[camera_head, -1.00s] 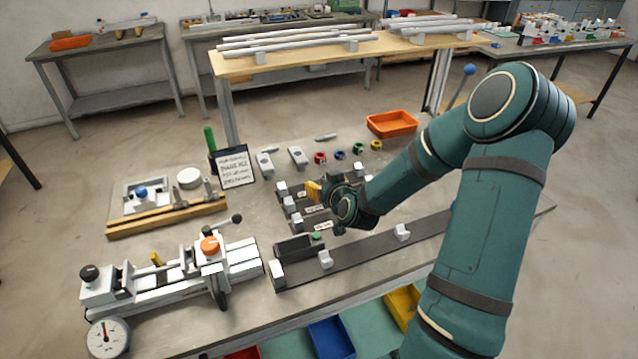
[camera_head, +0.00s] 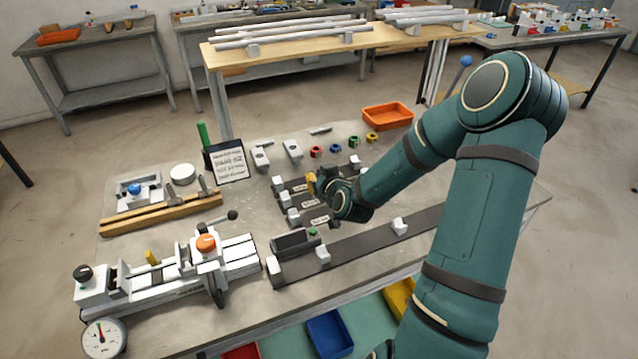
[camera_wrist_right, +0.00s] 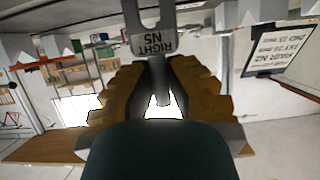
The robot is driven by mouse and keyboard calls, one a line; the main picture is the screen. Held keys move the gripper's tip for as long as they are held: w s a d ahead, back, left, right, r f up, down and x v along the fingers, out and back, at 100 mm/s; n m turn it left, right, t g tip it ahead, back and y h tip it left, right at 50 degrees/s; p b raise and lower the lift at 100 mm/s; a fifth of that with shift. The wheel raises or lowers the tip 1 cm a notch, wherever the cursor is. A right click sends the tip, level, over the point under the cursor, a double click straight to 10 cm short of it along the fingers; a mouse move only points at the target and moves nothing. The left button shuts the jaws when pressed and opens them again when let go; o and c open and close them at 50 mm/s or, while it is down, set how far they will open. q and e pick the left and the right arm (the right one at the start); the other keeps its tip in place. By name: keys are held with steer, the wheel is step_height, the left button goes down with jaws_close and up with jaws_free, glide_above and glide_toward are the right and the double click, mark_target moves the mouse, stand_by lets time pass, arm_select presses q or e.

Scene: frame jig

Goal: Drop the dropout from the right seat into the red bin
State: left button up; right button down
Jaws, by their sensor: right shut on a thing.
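My right gripper (camera_head: 311,184) has ochre fingers and is low over the dark jig rails in the middle of the bench. In the right wrist view its fingers (camera_wrist_right: 160,100) are shut on the narrow tab of a grey forked dropout (camera_wrist_right: 152,42) with a label reading "RIGHT NS". The fork points away from the fingers. In the head view the gripper and wrist hide the dropout, and I cannot tell whether it touches its seat. The red bin (camera_head: 243,352) shows only partly at the bottom edge, below the bench front. My left gripper is not in view.
A blue bin (camera_head: 330,335) and a yellow bin (camera_head: 398,298) sit beside the red one. A long dark rail (camera_head: 365,240) with grey blocks lies in front of the gripper. A clamp fixture (camera_head: 205,243), sign (camera_head: 228,161) and orange tray (camera_head: 388,116) stand around it.

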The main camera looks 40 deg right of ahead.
step_height(320, 180, up, 10)
steer(key=shift+p, duration=1.05)
